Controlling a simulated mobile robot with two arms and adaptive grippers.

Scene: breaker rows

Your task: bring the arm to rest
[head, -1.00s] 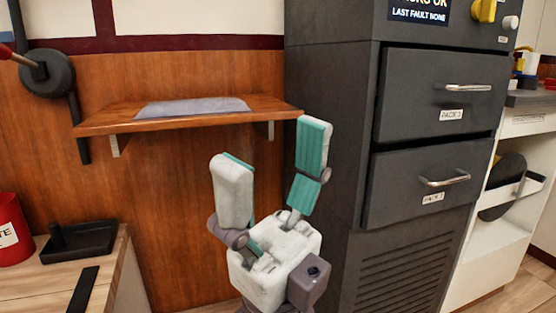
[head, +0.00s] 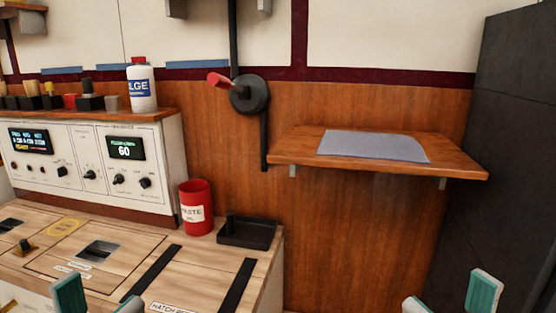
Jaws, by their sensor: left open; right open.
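My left gripper (head: 100,299) shows only its fingertips at the bottom edge, in front of the wooden counter (head: 55,255). Its two fingers are apart with nothing between them. My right gripper (head: 449,298) also shows only its fingertips at the bottom edge, below the wooden wall shelf (head: 283,155) and well clear of it. Its fingers are apart and empty. The rest of both arms is out of the picture.
A grey mat (head: 370,147) lies on the shelf. A red tin (head: 196,208) and a black tray (head: 246,233) stand at the counter's right end. A lever (head: 248,95) is on the wall. A dark cabinet (head: 515,170) bounds the right; below the shelf is free.

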